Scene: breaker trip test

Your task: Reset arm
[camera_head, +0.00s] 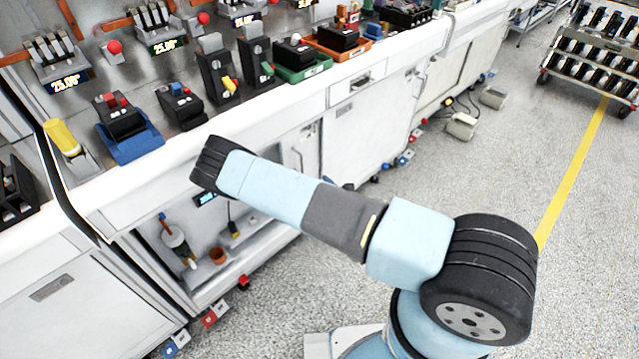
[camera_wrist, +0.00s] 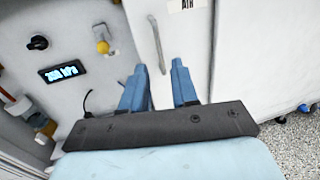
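My arm reaches from the lower right of the head view leftwards, bent and held in front of the white bench cabinets. Its black wrist end stands near the bench's front edge; my fingers are hidden there. In the wrist view my gripper (camera_wrist: 159,84) shows two blue fingers set apart with nothing between them, so it is open and empty. The fingers point towards a white cabinet door (camera_wrist: 232,55) with a long handle (camera_wrist: 156,45). I cannot tell the exact gap to the door.
The white bench (camera_head: 285,112) carries breakers and bins, including a blue bin (camera_head: 137,147) and a green bin (camera_head: 303,73). A display (camera_wrist: 62,72) and yellow knob (camera_wrist: 103,47) are left of the fingers. A rack cart (camera_head: 592,55) stands far right. Speckled floor is open at right.

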